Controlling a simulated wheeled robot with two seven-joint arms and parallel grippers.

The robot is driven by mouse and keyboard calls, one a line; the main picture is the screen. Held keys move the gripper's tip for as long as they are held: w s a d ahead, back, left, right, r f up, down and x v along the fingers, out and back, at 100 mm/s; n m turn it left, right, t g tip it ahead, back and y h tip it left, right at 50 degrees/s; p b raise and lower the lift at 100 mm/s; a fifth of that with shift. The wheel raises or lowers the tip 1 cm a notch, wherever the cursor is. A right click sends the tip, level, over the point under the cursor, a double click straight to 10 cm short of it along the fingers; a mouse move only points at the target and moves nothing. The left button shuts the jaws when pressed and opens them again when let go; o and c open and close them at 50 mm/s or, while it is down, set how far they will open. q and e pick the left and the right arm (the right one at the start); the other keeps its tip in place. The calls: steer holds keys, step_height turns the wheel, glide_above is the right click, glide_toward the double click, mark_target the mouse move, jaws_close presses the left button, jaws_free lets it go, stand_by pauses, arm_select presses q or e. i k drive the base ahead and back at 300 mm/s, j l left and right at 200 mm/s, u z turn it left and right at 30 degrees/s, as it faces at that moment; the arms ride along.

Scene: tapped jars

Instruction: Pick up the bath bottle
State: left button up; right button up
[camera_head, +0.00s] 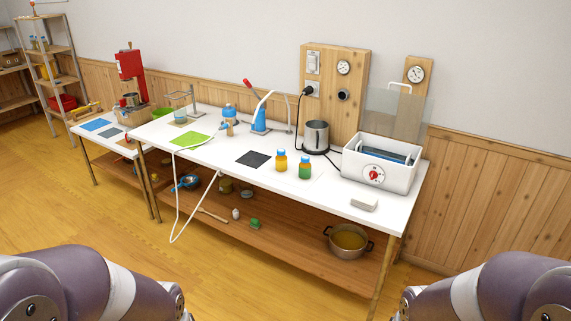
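Two small bottles with blue caps stand upright on the white table top, a yellow-orange bottle (281,162) and, just right of it, a green bottle (305,169). A white water bath (374,177) with a red dial stands to their right; its inside is dark and I cannot make out a bottle in it. I cannot tell which bottle is the bath bottle. Only links of my two arms show at the bottom corners, far from the bottles; both grippers are out of view.
A white hose (177,205) hangs over the front edge. A white block (364,204) lies near the front right. A pan (347,241) is on the lower shelf.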

mark_target(281, 159)
steer(key=i+j+z, duration=0.25)
steer(key=i+j, duration=0.2)
steer(key=i, duration=0.35)
steer(key=i+j+z, duration=0.25)
steer(key=i+j, duration=0.35)
steer(key=i, duration=0.15)
steer(key=i+j+z, duration=0.25)
steer(key=i+j, duration=0.45)
steer(key=i+j+z, duration=0.25)
steer(key=i+j, duration=0.35)
steer(key=j, duration=0.3)
